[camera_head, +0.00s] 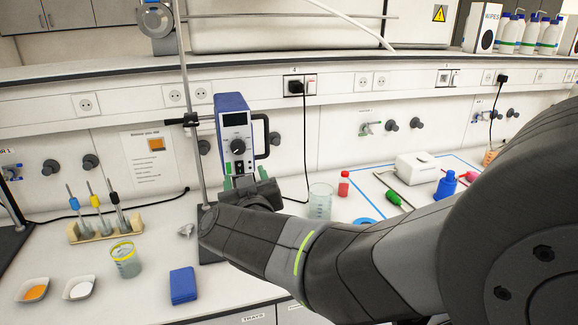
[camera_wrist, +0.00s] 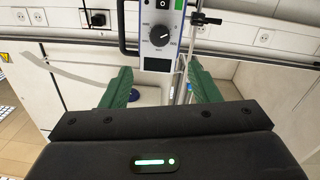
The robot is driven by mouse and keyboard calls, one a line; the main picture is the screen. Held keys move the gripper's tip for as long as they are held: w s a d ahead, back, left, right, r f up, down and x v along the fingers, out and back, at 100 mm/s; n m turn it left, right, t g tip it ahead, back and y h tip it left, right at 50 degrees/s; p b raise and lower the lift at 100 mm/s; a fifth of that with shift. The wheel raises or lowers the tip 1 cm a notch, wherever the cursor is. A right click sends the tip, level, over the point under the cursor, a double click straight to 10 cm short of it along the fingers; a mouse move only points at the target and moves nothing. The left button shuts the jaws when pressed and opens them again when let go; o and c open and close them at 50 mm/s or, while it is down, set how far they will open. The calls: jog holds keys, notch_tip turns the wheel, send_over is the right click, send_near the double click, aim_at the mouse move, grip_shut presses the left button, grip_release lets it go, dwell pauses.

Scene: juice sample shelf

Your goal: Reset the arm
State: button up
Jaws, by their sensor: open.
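My arm reaches in from the right in the head view. My gripper (camera_head: 244,178) is in front of the lower part of a blue and grey stirrer unit (camera_head: 236,135) clamped to a metal stand. In the wrist view my gripper (camera_wrist: 160,72) has its two green fingers spread apart with nothing held between them. The stirrer unit's dial (camera_wrist: 160,35) shows just beyond and above the fingers. I cannot tell whether the fingers touch the unit.
A glass beaker (camera_head: 320,200) and a red-capped bottle (camera_head: 344,184) stand right of the stand. A pipette rack (camera_head: 105,229), a yellow-rimmed beaker (camera_head: 126,262), a blue box (camera_head: 183,285) and two small dishes are on the left. A shelf edge (camera_head: 120,66) runs above.

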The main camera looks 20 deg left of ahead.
aim_at(238, 149)
jog(key=shift+w, duration=0.1)
jog(key=p+x, duration=0.1)
jog(key=x, duration=1.2)
jog(key=shift+w+a, duration=0.25)
